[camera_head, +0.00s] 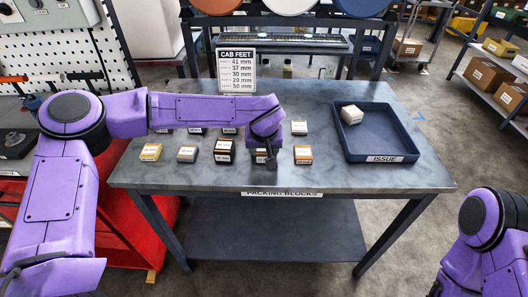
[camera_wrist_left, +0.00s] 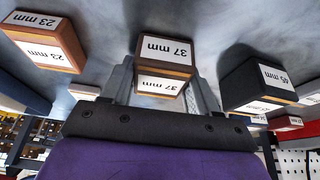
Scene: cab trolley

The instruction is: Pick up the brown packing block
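The brown packing block (camera_wrist_left: 164,67), with white labels reading 37 mm, sits between the two fingers of my left gripper (camera_wrist_left: 165,85) in the left wrist view. The fingers look open, one on each side of it, with a slight gap. In the head view my left gripper (camera_head: 266,158) points down over the front row of blocks and mostly hides the brown block. An orange-brown 23 mm block (camera_wrist_left: 45,43) and a black 45 mm block (camera_wrist_left: 258,85) stand on either side. My right gripper is out of view.
The grey table (camera_head: 400,180) holds two rows of labelled blocks. A blue tray (camera_head: 400,145) marked ISSUE, with one pale block (camera_head: 352,115) in it, lies at the right. A CAB FEET sign (camera_head: 237,70) stands at the back. The table between blocks and tray is clear.

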